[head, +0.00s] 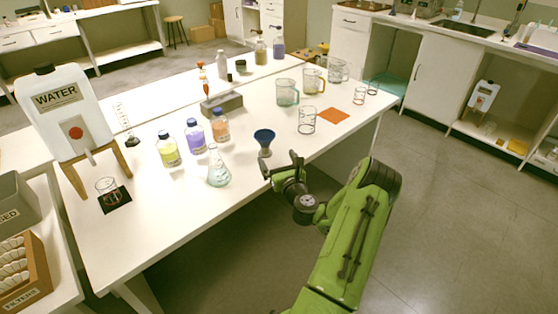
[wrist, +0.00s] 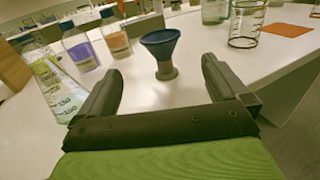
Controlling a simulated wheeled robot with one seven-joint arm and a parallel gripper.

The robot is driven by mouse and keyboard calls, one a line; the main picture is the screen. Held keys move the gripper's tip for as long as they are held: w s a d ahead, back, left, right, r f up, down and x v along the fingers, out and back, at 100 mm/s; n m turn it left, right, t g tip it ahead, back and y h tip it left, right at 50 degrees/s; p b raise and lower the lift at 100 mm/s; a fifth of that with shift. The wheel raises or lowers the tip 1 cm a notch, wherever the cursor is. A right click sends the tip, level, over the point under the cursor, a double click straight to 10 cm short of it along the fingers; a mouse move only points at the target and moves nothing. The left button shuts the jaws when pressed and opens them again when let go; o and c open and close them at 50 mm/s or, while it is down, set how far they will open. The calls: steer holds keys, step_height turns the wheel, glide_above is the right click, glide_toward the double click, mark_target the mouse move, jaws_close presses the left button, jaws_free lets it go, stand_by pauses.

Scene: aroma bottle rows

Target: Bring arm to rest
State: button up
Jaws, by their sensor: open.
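My gripper (head: 280,163) is at the end of my green arm, near the front edge of the white table (head: 245,190). In the wrist view its two dark fingers (wrist: 163,85) are spread apart with nothing between them. A blue funnel (head: 264,140) on a small base stands on the table just beyond the fingers, apart from them; it also shows in the wrist view (wrist: 161,45). A conical flask (head: 218,172) with pale liquid stands left of the gripper.
Yellow (head: 168,150), purple (head: 195,137) and orange (head: 220,126) bottles stand in a row behind the flask. A glass beaker (head: 307,121) and an orange square (head: 334,116) lie right of the funnel. A water tank (head: 65,110) stands at left. The floor at right is clear.

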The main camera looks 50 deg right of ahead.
steer(key=shift+s+r, duration=0.1)
steer(key=w+a+r+n+y, duration=0.2)
steer(key=w+a+n+y, duration=0.15)
steer(key=a+n, duration=0.3)
steer(key=w+a+r+n+y, duration=0.35)
steer(key=a+n, duration=0.25)
steer(key=a, duration=0.2)
steer(key=w+a+r+n+y, duration=0.1)
steer(key=w+a+n+y, duration=0.1)
steer(key=a+n+y, duration=0.35)
steer(key=s+a+r+n+g, duration=0.2)
steer(key=a+n+g, duration=0.3)
steer(key=a+n, duration=0.65)
steer(key=s+a+r+n+g+h, duration=0.2)
steer(key=s+a+r+n+g, duration=0.15)
steer(key=s+a+n, duration=0.65)
steer(key=s+d+r+n+g+h, duration=0.1)
steer(key=s+r+n, duration=0.2)
steer(key=s, duration=1.4)
step_height(320, 180, up, 14)
steer(key=p, duration=1.4)
steer(key=shift+d+p, duration=0.2)
steer(key=shift+p, duration=0.1)
